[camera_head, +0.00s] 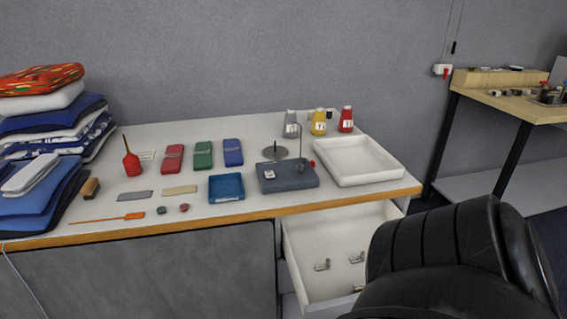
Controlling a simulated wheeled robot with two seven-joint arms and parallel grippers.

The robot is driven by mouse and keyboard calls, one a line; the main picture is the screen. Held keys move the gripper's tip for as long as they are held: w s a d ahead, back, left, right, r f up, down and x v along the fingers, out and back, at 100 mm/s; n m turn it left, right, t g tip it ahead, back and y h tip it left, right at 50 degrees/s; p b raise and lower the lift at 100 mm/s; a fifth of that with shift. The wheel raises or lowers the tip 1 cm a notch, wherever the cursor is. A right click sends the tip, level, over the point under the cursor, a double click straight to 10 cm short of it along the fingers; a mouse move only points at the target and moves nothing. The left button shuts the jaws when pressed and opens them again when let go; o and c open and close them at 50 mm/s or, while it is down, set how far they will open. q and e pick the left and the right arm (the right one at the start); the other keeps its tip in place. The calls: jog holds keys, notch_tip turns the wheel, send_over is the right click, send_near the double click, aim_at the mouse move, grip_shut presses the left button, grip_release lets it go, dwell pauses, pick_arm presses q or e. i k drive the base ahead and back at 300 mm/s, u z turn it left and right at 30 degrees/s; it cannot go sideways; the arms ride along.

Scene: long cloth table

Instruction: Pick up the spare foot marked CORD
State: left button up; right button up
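Small metal feet lie in the open white drawer (305,285) under the table's front edge. One foot (322,265) is at the left, another foot (356,258) is at the right, and a third foot (358,288) is partly hidden behind a black ribbed arm part of mine. Any markings on them are too small to read, so I cannot tell which one says CORD. Neither of my grippers shows in this view.
On the table stand a white tray (357,158), a grey device (288,177), a blue tray (226,189), several thread cones and colored cases. Folded cloth (50,125) is stacked at the left. My black arm part covers the lower right. A wooden side table (515,105) stands at right.

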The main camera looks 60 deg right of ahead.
aim_at(319, 268)
jog(key=i, duration=0.3)
jog(key=z, duration=1.45)
